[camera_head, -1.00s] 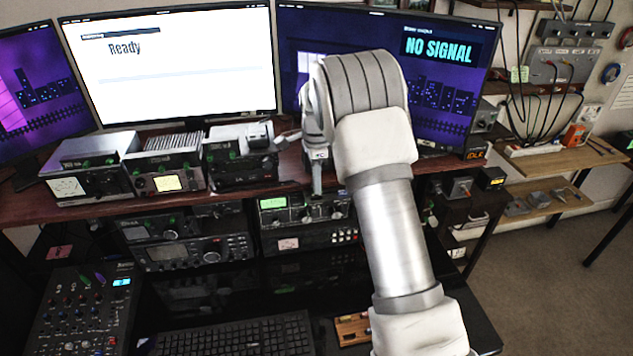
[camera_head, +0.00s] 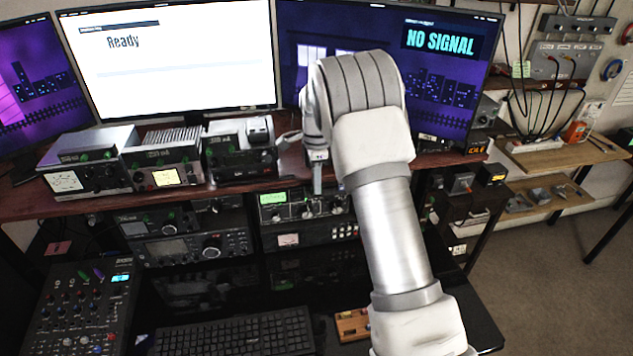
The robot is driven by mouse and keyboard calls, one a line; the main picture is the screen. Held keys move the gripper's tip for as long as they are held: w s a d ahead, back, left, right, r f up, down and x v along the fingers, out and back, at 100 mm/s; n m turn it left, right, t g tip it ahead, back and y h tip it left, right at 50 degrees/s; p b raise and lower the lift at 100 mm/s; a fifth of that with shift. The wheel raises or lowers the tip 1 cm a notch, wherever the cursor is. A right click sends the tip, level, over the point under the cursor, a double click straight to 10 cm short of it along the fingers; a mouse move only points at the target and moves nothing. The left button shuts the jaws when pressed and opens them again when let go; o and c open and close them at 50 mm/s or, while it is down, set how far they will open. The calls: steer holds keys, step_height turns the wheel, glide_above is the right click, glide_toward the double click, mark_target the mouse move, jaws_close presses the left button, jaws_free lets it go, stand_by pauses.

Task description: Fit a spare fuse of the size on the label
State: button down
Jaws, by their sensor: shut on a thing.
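My gripper (camera_head: 317,188) points down in front of the desk shelf edge, at the unit with the green display (camera_head: 272,198). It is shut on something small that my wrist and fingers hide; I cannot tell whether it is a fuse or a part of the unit. A small wooden block (camera_head: 352,326) with coloured pieces lies on the lower desk, partly behind my arm. No fuse or size label can be made out at this distance.
Three radio units (camera_head: 165,165) stand on the upper shelf left of my gripper, below the monitors (camera_head: 170,70). A keyboard (camera_head: 235,335) and a mixer (camera_head: 80,310) lie on the lower desk. A wooden shelf (camera_head: 565,157) with small parts is at the right.

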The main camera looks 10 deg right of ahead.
steer(key=shift+f, duration=0.15)
steer(key=c, duration=0.9)
jaws_free()
steer(key=shift+r, duration=0.5)
step_height(320, 180, up, 17)
steer(key=b, duration=0.1)
steer(key=shift+f, duration=0.15)
steer(key=shift+s, duration=0.1)
